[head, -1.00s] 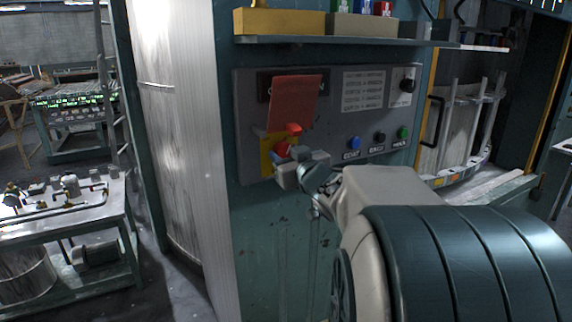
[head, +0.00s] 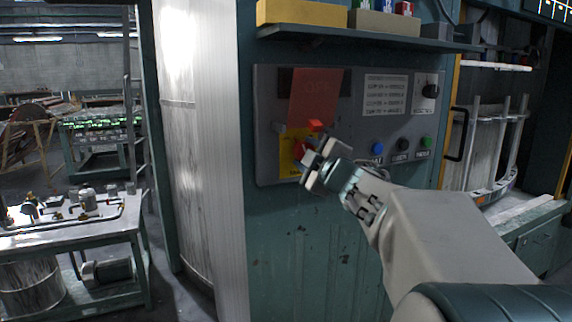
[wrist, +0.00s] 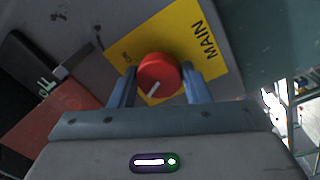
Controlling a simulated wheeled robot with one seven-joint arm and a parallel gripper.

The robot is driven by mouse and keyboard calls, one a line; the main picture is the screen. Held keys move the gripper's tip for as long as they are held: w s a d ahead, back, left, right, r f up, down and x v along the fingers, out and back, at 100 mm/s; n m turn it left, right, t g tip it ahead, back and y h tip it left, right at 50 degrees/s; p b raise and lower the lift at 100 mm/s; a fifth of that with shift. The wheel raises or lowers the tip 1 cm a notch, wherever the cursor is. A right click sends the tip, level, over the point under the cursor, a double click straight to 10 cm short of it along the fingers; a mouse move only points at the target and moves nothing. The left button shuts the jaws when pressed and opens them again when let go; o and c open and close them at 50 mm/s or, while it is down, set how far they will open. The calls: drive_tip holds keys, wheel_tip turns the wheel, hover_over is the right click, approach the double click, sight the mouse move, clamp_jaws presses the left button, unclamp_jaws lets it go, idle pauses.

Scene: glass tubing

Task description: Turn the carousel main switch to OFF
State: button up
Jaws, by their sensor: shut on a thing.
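The main switch is a round red knob (wrist: 158,75) with a white pointer line, on a yellow plate (wrist: 198,42) marked MAIN in the wrist view. My gripper (wrist: 155,82) has one finger on each side of the knob and is shut on it. In the head view, my gripper (head: 311,165) is at the yellow plate (head: 287,150) on the grey panel (head: 268,95) and hides most of the knob. A translucent red flap (head: 314,97) is above the knob, in front of a dark display that seems to read OFF.
Blue (head: 377,149), black (head: 403,144) and green (head: 426,142) buttons are right of my gripper. A shelf (head: 370,37) with boxes juts out above the panel. A table with fittings (head: 70,232) stands at the left.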

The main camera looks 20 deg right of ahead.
drive_tip(key=shift+n+b, duration=0.9)
drive_tip(key=shift+n, duration=1)
drive_tip(key=o, duration=1)
drive_tip(key=shift+s, duration=0.1)
